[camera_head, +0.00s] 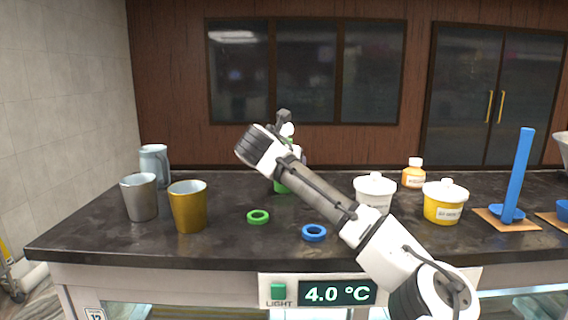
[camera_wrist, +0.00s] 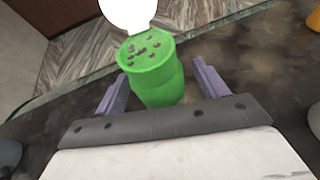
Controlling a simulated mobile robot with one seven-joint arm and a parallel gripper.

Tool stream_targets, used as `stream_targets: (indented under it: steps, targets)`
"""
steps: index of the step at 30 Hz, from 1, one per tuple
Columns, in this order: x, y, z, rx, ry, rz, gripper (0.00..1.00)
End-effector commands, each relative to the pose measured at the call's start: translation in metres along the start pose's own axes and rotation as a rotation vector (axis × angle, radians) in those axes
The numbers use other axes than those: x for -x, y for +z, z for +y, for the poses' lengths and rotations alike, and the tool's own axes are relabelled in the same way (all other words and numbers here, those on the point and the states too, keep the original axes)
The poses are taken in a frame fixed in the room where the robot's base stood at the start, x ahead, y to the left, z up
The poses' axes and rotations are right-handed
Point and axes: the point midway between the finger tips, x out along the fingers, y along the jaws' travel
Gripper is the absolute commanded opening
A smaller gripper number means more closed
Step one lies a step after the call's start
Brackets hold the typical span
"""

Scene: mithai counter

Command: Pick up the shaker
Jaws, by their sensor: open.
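The green shaker (camera_wrist: 155,78), with dark holes in its top, stands between the two purple fingers of my gripper (camera_wrist: 160,82) in the wrist view. The fingers are open on either side of it, and I cannot tell whether they touch it. In the head view, only part of the green shaker (camera_head: 283,187) shows on the dark counter. My arm hides the rest of it and most of the gripper.
A gold cup (camera_head: 188,208), a grey cup (camera_head: 140,198) and a pale jug (camera_head: 154,165) stand left. A green ring (camera_head: 258,217) and a blue ring (camera_head: 314,233) lie in front. A white tub (camera_head: 375,190), a yellow tub (camera_head: 443,205) and an orange bottle (camera_head: 413,175) stand right.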

Motion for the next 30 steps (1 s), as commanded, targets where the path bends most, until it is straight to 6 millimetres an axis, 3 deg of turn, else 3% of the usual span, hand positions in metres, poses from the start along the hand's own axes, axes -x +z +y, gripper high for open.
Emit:
stream_targets:
  steps: [5,18,25,30]
  targets:
    - [0.0,-0.001,0.0,0.0,0.001,0.0,0.71]
    - [0.001,0.0,0.0,0.0,0.001,-0.002,0.17]
    - [0.002,0.002,0.001,-0.001,0.001,-0.002,0.16]
    - [0.01,0.022,0.001,-0.002,0.002,-0.005,0.16]
